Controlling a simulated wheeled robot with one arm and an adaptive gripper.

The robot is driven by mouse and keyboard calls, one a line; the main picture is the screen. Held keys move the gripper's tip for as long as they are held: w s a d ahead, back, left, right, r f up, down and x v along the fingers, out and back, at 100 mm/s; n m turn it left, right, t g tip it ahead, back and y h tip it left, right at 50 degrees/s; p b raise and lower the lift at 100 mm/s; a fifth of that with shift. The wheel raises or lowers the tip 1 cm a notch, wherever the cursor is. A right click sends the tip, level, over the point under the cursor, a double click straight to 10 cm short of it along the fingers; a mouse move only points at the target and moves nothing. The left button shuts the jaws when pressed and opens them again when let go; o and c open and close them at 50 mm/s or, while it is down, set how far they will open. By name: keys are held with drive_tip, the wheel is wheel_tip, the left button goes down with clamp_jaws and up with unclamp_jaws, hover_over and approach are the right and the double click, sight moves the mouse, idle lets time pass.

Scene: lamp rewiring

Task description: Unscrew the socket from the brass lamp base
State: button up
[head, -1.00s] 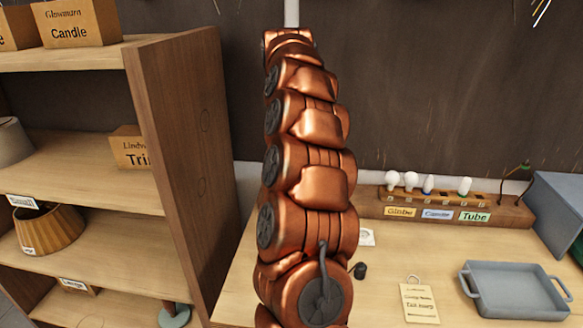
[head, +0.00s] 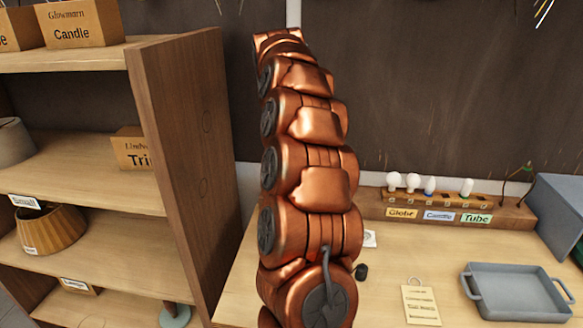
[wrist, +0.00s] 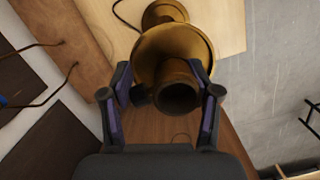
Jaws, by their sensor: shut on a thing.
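In the wrist view, the brass lamp base (wrist: 172,45) shows as a wide disc with a narrower foot beyond it. The socket (wrist: 178,96), a brass cylinder with a dark open end, faces my camera in front of the disc. A small black knob (wrist: 138,96) sticks out at its left side. My gripper (wrist: 163,80) has one finger on each side of the socket and is shut on it. Whether the threads are loose cannot be seen. In the head view, my arm hides the gripper, the lamp base and the socket.
The workbench (head: 390,280) holds a grey tray (head: 515,288), a paper tag (head: 421,305) and a wooden bulb rack (head: 450,205) at the back. A tall shelf (head: 185,150) stands left of my arm. A dark cord (wrist: 125,15) runs near the lamp base.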

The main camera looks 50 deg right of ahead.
drive_tip(key=shift+w+n+h, duration=0.15)
drive_tip(key=shift+n+h, duration=0.15)
drive_tip(key=shift+n, duration=1)
drive_tip(key=o, duration=1.2)
drive_tip(key=shift+c, duration=0.2)
drive_tip(key=shift+o, duration=0.4)
drive_tip(key=shift+o, duration=0.5)
drive_tip(key=shift+r, duration=0.15)
